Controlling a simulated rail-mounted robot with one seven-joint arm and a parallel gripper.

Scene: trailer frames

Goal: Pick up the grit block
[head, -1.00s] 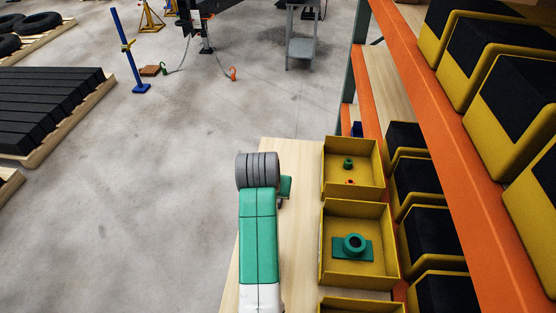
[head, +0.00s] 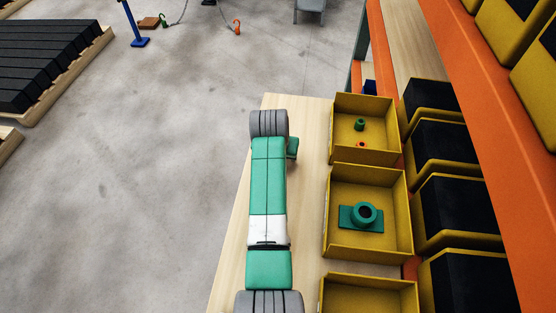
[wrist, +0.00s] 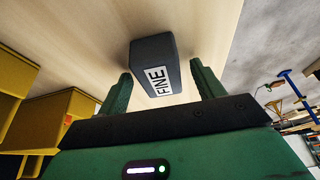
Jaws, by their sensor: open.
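The grit block is a dark grey block (wrist: 152,60) with a white label reading FINE, on the pale wooden tabletop (wrist: 95,25) in the wrist view. My gripper (wrist: 162,84) is open, with its two green fingers apart, one at each side of the block's near end. I see gaps between the fingers and the block, so it is not gripped. The block's far part lies beyond the fingertips. In the head view I cannot make out the block; my arm covers that part of the table.
Yellow bins (head: 333,210) stand along the table's right side. One holds a green flanged part (head: 363,214); the far one holds a small green part (head: 360,125) and an orange ring. An orange shelf beam (head: 440,120) and yellow-black boxes (head: 450,205) stand further right. Open floor lies left.

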